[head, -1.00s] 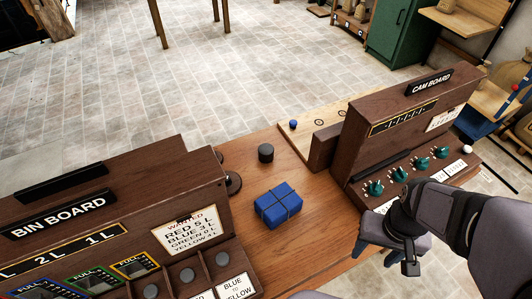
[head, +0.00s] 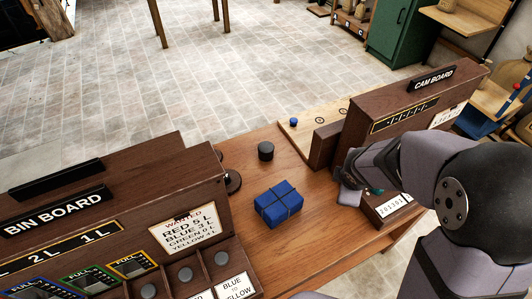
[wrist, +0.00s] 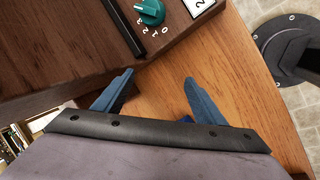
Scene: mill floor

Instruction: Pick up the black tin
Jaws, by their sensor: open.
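The black tin (head: 265,152) is a small dark cylinder standing upright on the wooden table, in the head view, left of the middle and behind the blue tied package. My gripper (head: 348,197) is to its right and nearer, in front of the cam board, well apart from the tin. In the wrist view my gripper (wrist: 158,88) shows two blue fingers spread apart with only bare wood between them. The tin cannot be made out in the wrist view.
The blue package (head: 279,204) lies on the table (head: 318,190) between the bin board (head: 120,185) and the cam board (head: 400,112). A pale board with a blue peg (head: 294,121) lies behind. Bare wood separates the tin from my gripper.

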